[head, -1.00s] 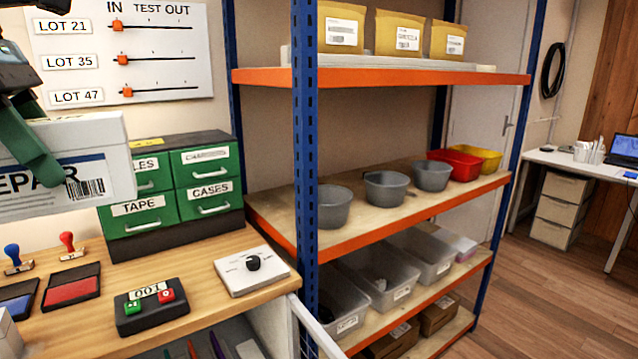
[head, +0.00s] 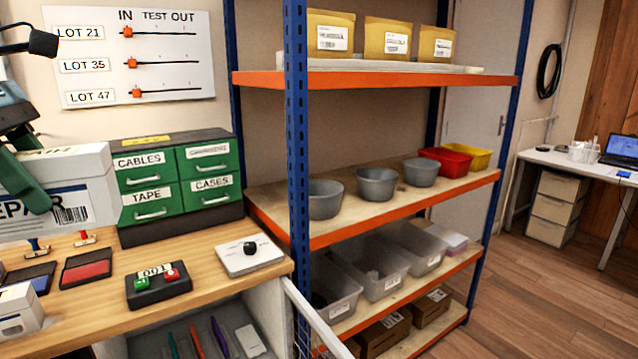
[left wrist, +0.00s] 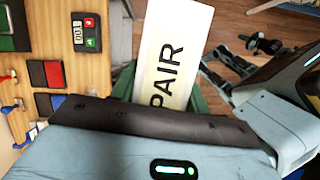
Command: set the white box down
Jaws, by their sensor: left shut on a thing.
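The white box (head: 88,175) is at the left of the head view, with a dark "REPAIR" label partly cut off and a barcode on its side. My left gripper (head: 24,180) is shut on it, with green fingers against the box. The box is above the wooden bench (head: 205,262), and its lower edge overlaps the stamps in the picture. In the left wrist view the box (left wrist: 177,45) extends from between the green fingers, with "PAIR" readable. Its near end is hidden behind the gripper body. My right gripper does not show.
Red (head: 86,268) and blue ink pads, a button box (head: 158,286) marked 001 and a white dial box (head: 243,258) occupy the bench. Green drawers (head: 148,193) stand behind. A blue-post shelf (head: 297,150) is at right. Another white box (head: 18,308) is at the lower left.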

